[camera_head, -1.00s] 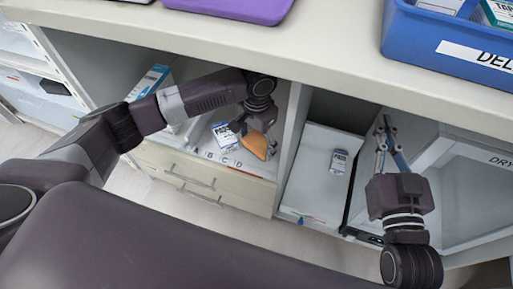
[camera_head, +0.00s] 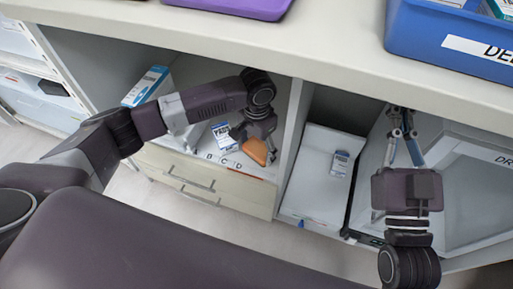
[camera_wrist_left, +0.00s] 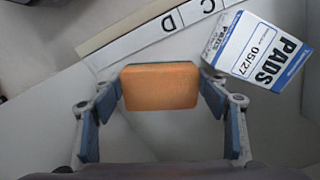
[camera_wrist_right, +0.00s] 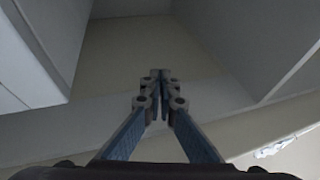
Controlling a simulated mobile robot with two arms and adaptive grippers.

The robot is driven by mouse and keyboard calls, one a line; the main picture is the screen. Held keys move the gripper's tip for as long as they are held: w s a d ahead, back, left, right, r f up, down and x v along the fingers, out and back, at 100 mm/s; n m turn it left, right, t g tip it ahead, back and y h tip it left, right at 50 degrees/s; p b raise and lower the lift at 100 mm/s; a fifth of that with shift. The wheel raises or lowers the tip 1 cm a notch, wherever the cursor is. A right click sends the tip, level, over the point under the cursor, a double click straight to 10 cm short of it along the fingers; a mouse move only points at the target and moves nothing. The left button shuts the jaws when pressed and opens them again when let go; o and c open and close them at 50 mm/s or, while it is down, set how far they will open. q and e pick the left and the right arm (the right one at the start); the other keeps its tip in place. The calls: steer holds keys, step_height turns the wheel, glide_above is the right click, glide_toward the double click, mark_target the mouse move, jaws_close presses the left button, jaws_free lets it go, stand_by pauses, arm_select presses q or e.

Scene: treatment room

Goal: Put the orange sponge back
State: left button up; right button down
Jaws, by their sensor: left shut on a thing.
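The orange sponge (camera_head: 255,151) is in the open shelf compartment at centre left, above a front edge lettered B, C, D. My left gripper (camera_wrist_left: 160,87) is shut on it, one finger at each side, in the left wrist view. The sponge (camera_wrist_left: 161,88) shows its broad orange face there, with a dark layer along its top edge. I cannot tell whether it touches the shelf floor. My right gripper (camera_wrist_right: 160,77) has its fingertips together and holds nothing. In the head view it is at the right-hand compartment, under the counter.
A white and blue PADS box (camera_wrist_left: 260,52) stands close to the sponge. A blue and white carton (camera_head: 147,86) is further left. Another small box (camera_head: 340,163) lies on the white surface right of the divider. The counter edge (camera_head: 330,72) overhangs, bearing a blue bin (camera_head: 425,35).

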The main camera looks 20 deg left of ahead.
mark_target(257, 150)
arm_select(q)
steer(key=o, duration=1.1)
arm_select(e)
steer(key=shift+f, duration=0.1)
arm_select(q)
steer(key=shift+r, duration=0.1)
step_height(257, 150, up, 4)
steer(key=shift+p, duration=0.85)
step_height(257, 150, up, 3)
steer(key=shift+r+p, duration=0.15)
steer(key=shift+p, duration=0.5)
steer(key=shift+r, duration=0.15)
arm_select(e)
step_height(257, 150, down, 16)
steer(key=s+d+g+h, duration=0.1)
steer(key=d+g+h, duration=0.1)
steer(key=g, duration=0.6)
steer(key=shift+d+r+h, duration=0.15)
steer(key=shift+r+h, duration=0.05)
steer(key=shift+h, duration=0.3)
arm_select(q)
steer(key=shift+s, duration=0.1)
arm_select(e)
steer(key=shift+s, duration=0.1)
